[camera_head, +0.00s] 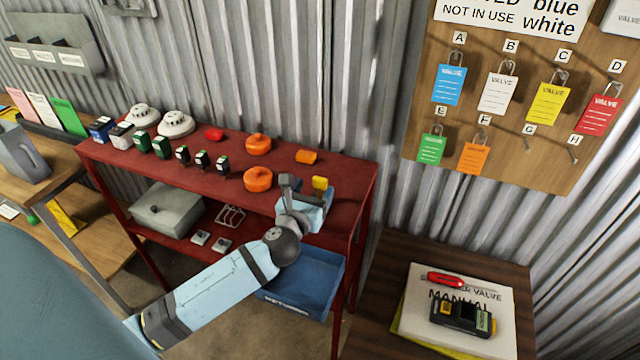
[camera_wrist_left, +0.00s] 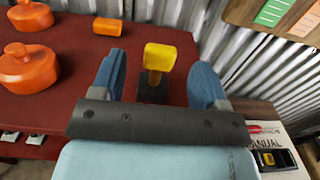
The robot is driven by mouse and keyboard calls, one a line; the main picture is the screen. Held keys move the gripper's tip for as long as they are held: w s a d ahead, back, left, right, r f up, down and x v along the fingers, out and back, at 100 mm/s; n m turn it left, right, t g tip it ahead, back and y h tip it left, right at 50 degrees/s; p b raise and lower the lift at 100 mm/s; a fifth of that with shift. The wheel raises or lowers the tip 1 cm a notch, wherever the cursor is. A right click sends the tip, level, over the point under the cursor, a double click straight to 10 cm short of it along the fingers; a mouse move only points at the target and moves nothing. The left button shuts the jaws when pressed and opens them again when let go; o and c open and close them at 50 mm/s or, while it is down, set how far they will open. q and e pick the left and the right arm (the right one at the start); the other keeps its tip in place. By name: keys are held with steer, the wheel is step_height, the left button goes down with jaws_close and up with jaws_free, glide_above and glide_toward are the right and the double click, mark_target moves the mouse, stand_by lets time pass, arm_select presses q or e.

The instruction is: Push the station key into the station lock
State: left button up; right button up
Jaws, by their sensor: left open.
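A yellow-headed key (camera_head: 320,183), which looks like the station key, stands at the right end of the red shelf unit's top. In the left wrist view the yellow head (camera_wrist_left: 160,57) sits on a short brownish shank. The shank meets a small dark block (camera_wrist_left: 153,92), perhaps the station lock; how deep it sits I cannot tell. My left gripper (camera_head: 307,190) is open above the shelf top. Its two blue fingers (camera_wrist_left: 160,72) stand on either side of the key, with gaps showing on both sides. My right gripper is in neither view.
A blue bin (camera_head: 305,285) is below. A wooden table (camera_head: 385,290) at right holds a manual, red tool and black device.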

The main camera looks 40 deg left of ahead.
mark_target(319, 184)
arm_select(q)
steer(key=shift+f+x, duration=0.2)
steer(key=shift+x, duration=1.35)
steer(key=shift+f+x, duration=0.15)
steer(key=shift+x, duration=1.45)
steer(key=c, duration=1)
